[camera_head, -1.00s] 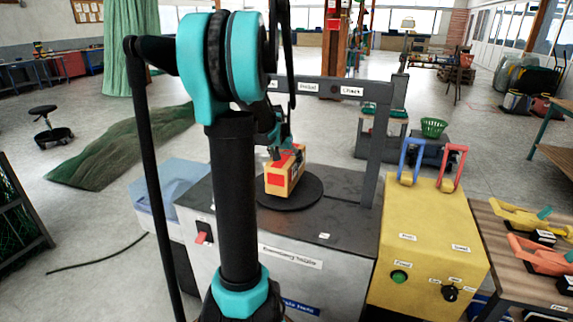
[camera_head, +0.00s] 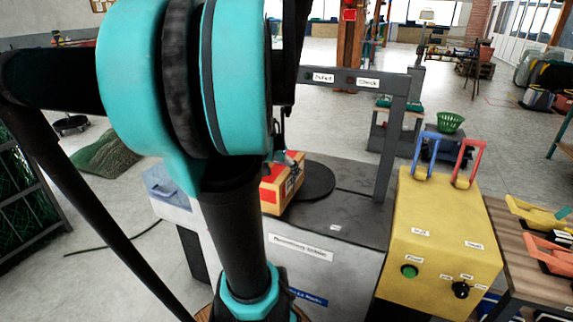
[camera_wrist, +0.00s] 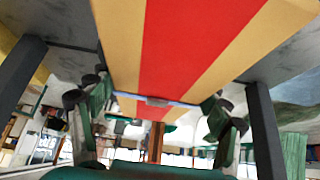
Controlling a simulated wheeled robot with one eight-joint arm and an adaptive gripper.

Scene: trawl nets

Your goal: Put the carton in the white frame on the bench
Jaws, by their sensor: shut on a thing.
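The carton (camera_head: 286,184) is a tan box with red panels. In the head view it is left of the round dark turntable (camera_head: 318,180) on the grey station, partly hidden behind my arm. My gripper (camera_head: 281,150) is at the carton's top and shut on it. In the wrist view the carton (camera_wrist: 190,45) fills the upper middle, tan with a wide red stripe, between the gripper's fingers. I cannot tell how far the carton is above the station top. No white frame on a bench can be made out in these views.
A grey gantry (camera_head: 388,140) stands over the station. A yellow control box (camera_head: 440,235) with blue and red handles is to the right. A wooden table (camera_head: 505,240) with yellow and orange tools is at the far right. Open floor lies behind.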

